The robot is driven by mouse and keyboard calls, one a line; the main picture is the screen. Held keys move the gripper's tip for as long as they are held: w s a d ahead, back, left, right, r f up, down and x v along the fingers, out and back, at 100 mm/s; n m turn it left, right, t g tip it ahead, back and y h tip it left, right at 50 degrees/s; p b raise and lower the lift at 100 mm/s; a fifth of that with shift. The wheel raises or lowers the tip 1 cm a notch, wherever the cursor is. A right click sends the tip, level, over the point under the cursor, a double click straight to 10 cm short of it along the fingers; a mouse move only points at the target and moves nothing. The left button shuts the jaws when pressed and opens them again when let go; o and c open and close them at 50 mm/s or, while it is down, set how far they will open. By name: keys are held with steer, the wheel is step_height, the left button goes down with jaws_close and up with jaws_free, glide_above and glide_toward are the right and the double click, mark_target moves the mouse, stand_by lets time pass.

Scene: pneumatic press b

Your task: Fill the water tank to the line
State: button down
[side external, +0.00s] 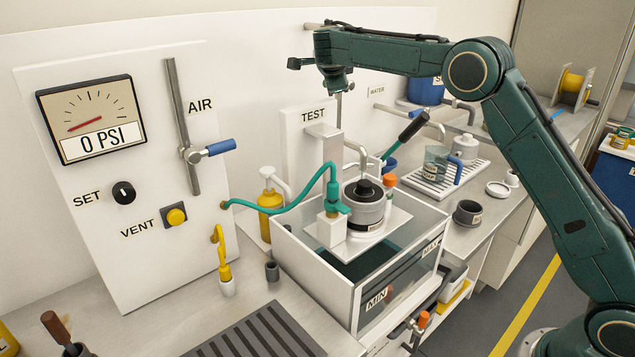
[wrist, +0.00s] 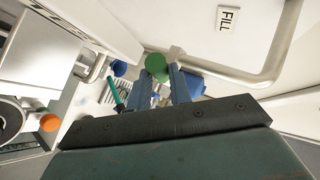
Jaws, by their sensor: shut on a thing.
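The water tank (side external: 375,290) is a clear box on the bench in the side view, with MIN and MAX labels on its front and dark liquid low inside. My gripper (side external: 338,86) is high above and behind the tank, near the wall. In the wrist view my gripper (wrist: 160,82) has its two grey-blue fingers shut on a round green knob (wrist: 157,66). A FILL label (wrist: 228,18) is on the white surface beside a bent metal pipe (wrist: 268,70). The knob is hidden in the side view.
A press with a hose (side external: 275,206) and round pot (side external: 366,205) sits on the tank. A jug (side external: 437,163) stands on a drain tray (side external: 450,181) to the right. The AIR panel (side external: 130,220) stands at left.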

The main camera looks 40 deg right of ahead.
steer(key=shift+d+r+m+g+y, duration=0.1)
steer(key=shift+d+r+m+y, duration=0.4)
steer(key=shift+y, duration=0.4)
steer(key=shift+d+r+m+g+y, duration=0.1)
steer(key=shift+d+r+m+y, duration=0.2)
steer(key=shift+r+y, duration=0.5)
steer(key=shift+d+r+m+g+y, duration=0.1)
steer(key=shift+d+r+m+y, duration=0.3)
steer(key=shift+y, duration=0.6)
steer(key=shift+r, duration=0.15)
steer(key=c, duration=1.3)
jaws_free()
steer(key=shift+d, duration=0.1)
steer(key=shift+s, duration=0.1)
steer(key=v, duration=1.3)
steer(key=shift+s+r, duration=0.15)
steer(key=shift+r, duration=0.2)
